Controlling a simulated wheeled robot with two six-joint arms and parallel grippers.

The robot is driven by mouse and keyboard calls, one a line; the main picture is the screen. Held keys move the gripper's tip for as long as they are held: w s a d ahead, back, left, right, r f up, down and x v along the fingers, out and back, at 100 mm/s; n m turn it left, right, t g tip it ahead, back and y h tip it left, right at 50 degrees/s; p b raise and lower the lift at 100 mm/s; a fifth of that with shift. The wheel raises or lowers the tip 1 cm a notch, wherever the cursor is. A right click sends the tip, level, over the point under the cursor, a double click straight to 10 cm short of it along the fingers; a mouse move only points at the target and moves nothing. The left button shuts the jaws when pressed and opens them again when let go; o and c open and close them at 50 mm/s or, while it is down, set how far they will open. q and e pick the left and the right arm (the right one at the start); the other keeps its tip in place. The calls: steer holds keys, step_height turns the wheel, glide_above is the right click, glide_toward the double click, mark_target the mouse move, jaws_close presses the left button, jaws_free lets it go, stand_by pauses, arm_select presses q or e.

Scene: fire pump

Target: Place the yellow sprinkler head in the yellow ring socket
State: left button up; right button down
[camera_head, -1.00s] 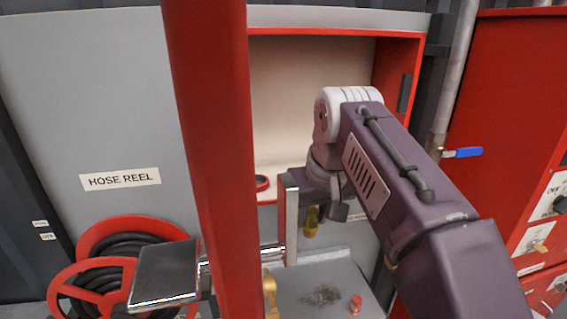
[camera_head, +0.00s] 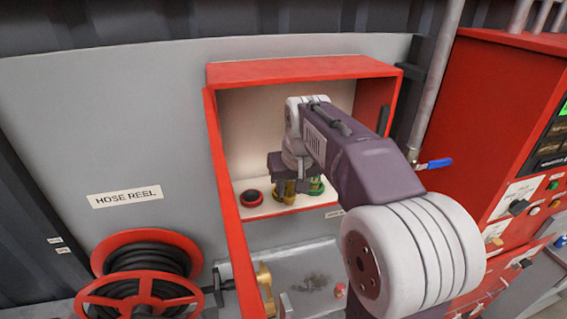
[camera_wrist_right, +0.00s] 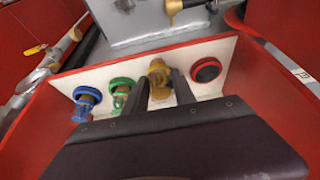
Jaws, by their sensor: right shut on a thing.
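My right gripper (camera_head: 290,186) is inside the red-framed cabinet, low over its pale shelf, and shut on the yellow sprinkler head (camera_wrist_right: 158,72). In the right wrist view the two dark fingers of my right gripper (camera_wrist_right: 161,88) stand on either side of the yellow head. Yellow also shows below the gripper at the shelf. The yellow ring socket is largely hidden by the gripper and head, and I cannot tell whether the head is seated in it. My left gripper is not in view.
On the shelf, a red ring socket (camera_head: 252,198) is empty on one side. A green head in its green ring (camera_wrist_right: 122,88) and a blue head in its blue ring (camera_wrist_right: 87,98) stand on the other side. The cabinet's red walls (camera_head: 222,165) are close around my arm. A hose reel (camera_head: 145,275) is at lower left.

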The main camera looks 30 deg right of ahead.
steer(key=shift+w+d+f, duration=0.1)
steer(key=shift+w+d, duration=0.05)
steer(key=shift+w, duration=0.45)
steer(key=shift+w+d, duration=0.15)
steer(key=shift+w, duration=0.4)
steer(key=shift+w+d+r+p, duration=0.1)
steer(key=shift+w+r+p, duration=0.1)
steer(key=shift+w+p, duration=0.4)
steer(key=shift+w+d+r+p, duration=0.1)
steer(key=shift+w+r+p, duration=0.1)
steer(key=shift+w+p, duration=0.35)
steer(key=shift+p+x, duration=0.3)
steer(key=shift+x, duration=0.8)
steer(key=shift+w+d+f, duration=0.1)
steer(key=shift+w+f, duration=0.05)
steer(key=shift+w, duration=0.1)
steer(key=shift+s+f, duration=0.1)
steer(key=shift+s, duration=0.05)
steer(key=c, duration=1)
jaws_free()
steer(key=shift+c, duration=0.2)
